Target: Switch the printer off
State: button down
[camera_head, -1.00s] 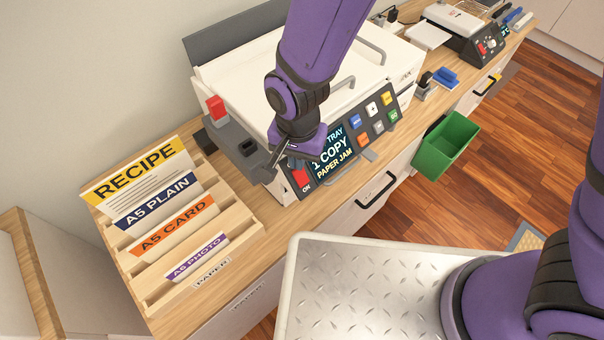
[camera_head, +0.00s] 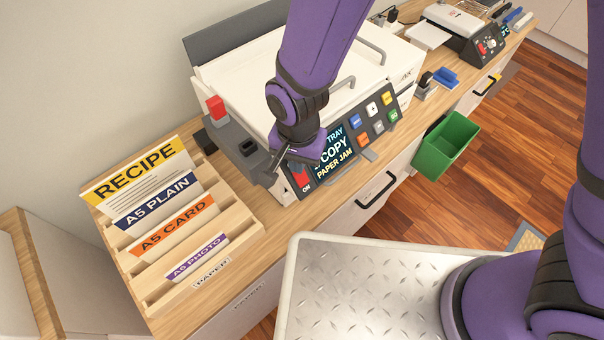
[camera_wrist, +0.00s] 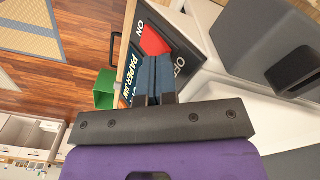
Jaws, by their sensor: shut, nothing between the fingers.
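The printer (camera_head: 262,75) is white with a dark front control panel, standing on the wooden counter. Its red power switch (camera_head: 301,177) sits at the panel's left end, with ON printed at its near end. In the wrist view the red switch (camera_wrist: 154,41) lies between the words ON and OFF. My gripper (camera_head: 278,157) is shut and empty, over the OFF end of the switch. In the wrist view the closed fingertips (camera_wrist: 157,62) overlap that end and hide part of it. I cannot tell whether they touch. The display (camera_head: 332,153) is lit and reads PAPER JAM.
A wooden paper rack (camera_head: 235,245) with labelled cards stands left of the printer. A red block-like part (camera_head: 216,108) rises at the printer's left side. Coloured buttons (camera_head: 372,120) lie right of the display.

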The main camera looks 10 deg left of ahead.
jog(key=shift+f, duration=0.15)
jog(key=shift+r, duration=3.55)
